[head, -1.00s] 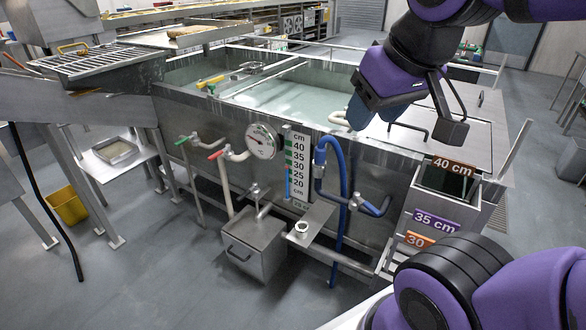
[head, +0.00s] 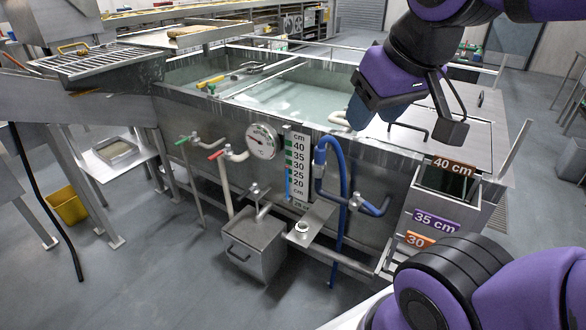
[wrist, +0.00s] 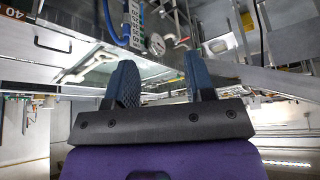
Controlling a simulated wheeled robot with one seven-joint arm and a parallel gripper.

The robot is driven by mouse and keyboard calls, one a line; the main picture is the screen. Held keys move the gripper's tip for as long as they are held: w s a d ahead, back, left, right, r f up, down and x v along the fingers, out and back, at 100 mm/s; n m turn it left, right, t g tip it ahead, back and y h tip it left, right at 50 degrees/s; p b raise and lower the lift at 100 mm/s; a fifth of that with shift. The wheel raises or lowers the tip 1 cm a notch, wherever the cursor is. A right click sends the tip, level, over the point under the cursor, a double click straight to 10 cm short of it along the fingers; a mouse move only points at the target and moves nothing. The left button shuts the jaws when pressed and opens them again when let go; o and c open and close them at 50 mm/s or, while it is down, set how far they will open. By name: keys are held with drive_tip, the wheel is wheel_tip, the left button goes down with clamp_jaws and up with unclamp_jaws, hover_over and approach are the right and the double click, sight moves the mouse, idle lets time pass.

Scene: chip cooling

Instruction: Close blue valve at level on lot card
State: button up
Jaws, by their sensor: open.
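The blue valve handle (head: 373,208) sits on a pipe fitting at the tank's front, beside a looped blue hose (head: 341,190). Left of it is a level scale (head: 298,165) marked 20 to 40 cm, with a narrow blue column along its left edge. I cannot tell the exact level. Number plates reading 40 cm (head: 454,166), 35 cm (head: 437,220) and 30 (head: 418,240) are at the right; I cannot tell which is the lot card. My gripper (head: 377,114) is open and empty above the tank's right end. Its two blue fingers (wrist: 160,80) stand apart in the wrist view.
Green (head: 183,140) and red (head: 215,155) valve handles and a round gauge (head: 262,142) are on the tank front left of the scale. A steel box (head: 254,248) stands below.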

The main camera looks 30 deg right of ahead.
idle(0.3)
drive_tip(key=w+d+f+g+h, duration=0.1)
drive_tip(key=w+d+f, duration=0.15)
drive_tip(key=w, duration=0.35)
drive_tip(key=w+d+f+g+h, duration=0.1)
drive_tip(key=w+d+f, duration=0.1)
drive_tip(key=w+d, duration=0.3)
drive_tip(key=n+g+y, duration=0.1)
drive_tip(key=g+y, duration=0.1)
drive_tip(key=g, duration=0.1)
hover_over(370, 205)
wheel_tip(370, 205, down, 34)
wheel_tip(370, 205, down, 11)
drive_tip(key=shift+s+r, duration=0.1)
clamp_jaws()
